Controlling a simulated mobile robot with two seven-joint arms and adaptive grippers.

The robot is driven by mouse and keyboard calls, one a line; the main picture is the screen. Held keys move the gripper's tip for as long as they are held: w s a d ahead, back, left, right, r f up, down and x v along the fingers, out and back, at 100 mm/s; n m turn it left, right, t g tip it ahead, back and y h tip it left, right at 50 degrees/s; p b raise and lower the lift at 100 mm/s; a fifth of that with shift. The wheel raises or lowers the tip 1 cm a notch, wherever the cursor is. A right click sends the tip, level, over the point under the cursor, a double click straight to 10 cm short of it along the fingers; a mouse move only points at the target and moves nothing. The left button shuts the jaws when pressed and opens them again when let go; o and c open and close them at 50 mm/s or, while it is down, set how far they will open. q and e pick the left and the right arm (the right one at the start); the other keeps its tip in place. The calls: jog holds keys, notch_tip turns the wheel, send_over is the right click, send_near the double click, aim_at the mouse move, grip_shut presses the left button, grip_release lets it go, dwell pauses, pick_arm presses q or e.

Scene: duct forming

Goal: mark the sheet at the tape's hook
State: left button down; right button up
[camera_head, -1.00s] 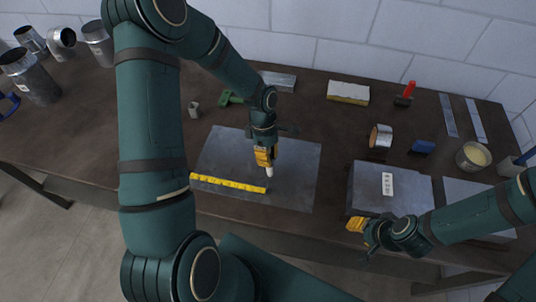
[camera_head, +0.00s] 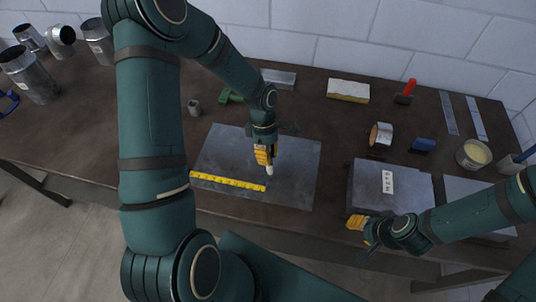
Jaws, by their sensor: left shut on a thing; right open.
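A grey metal sheet (camera_head: 295,180) lies flat on the brown table. A yellow tape (camera_head: 225,181) lies along the sheet's front left part, its right end near the middle of the sheet. My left gripper (camera_head: 264,157) is shut on a white-tipped marker (camera_head: 269,170) that points down at the sheet, just beyond the tape's right end. I cannot tell whether the tip touches the sheet. The hook itself is too small to make out. My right gripper (camera_head: 356,222) is open and empty at the table's front edge, beside a stack of sheets.
The stack of sheets (camera_head: 360,185) with a white label (camera_head: 387,182) is at the right. Metal ducts (camera_head: 30,75) stand at the far left.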

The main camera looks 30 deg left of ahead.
pick_arm(q)
jog(key=shift+f+b, duration=0.45)
jog(key=shift+f, duration=0.05)
pick_arm(e)
jog(key=shift+f, duration=0.45)
dwell(1.1)
pick_arm(q)
jog(key=shift+r, duration=0.1)
jog(key=shift+r+p, duration=1.6)
jog(key=shift+r, duration=0.75)
pick_arm(e)
jog(key=shift+r, duration=1.6)
pick_arm(q)
jog(key=shift+r+p, duration=0.6)
jog(key=shift+r, duration=0.55)
pick_arm(e)
jog(key=shift+r, duration=0.6)
